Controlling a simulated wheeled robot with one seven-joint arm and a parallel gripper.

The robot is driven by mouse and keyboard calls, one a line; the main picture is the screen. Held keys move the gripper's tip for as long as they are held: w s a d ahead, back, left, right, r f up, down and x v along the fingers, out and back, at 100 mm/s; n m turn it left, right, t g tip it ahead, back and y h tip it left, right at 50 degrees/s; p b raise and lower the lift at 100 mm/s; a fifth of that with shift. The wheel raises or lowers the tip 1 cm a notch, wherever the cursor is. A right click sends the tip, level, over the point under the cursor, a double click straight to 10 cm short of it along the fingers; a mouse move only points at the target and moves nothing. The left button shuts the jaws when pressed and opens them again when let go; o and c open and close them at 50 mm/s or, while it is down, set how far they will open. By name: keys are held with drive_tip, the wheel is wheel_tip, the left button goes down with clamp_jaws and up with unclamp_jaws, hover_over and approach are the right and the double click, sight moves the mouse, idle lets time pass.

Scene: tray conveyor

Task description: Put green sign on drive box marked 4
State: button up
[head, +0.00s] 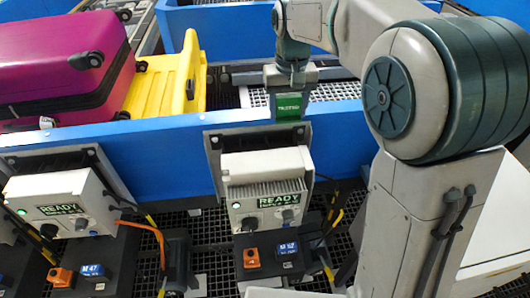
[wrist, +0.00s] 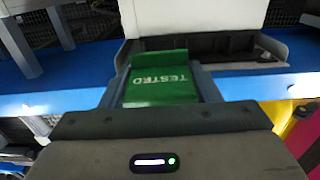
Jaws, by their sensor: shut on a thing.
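The green sign (head: 289,107), with pale lettering like "TESTED", is held in my gripper (head: 290,93). In the wrist view the sign (wrist: 160,78) sits between the two fingers of my gripper (wrist: 160,88), its lettering upside down. A second drive box (head: 50,191) with a "READY" display stands at the left. Blue tags sit below both boxes; I cannot make out for certain which one is marked 4.
A blue conveyor rail (head: 150,158) runs behind the boxes. A magenta suitcase (head: 40,60) lies in a yellow tray (head: 160,90) at the upper left. Orange switches (head: 251,258) and an orange cable (head: 158,235) are low in front. My arm fills the right side.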

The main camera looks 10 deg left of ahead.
hover_over(265, 160)
wheel_tip(265, 160, down, 4)
drive_tip(key=shift+f+p, duration=0.2)
drive_tip(key=shift+p, duration=0.1)
drive_tip(key=shift+f, duration=0.25)
drive_tip(key=shift+f+p, duration=0.3)
drive_tip(key=shift+f, duration=1.55)
drive_tip(key=shift+f, duration=0.2)
drive_tip(key=o, duration=1)
drive_tip(key=shift+o, duration=0.2)
wheel_tip(265, 160, up, 12)
drive_tip(key=shift+r, duration=0.2)
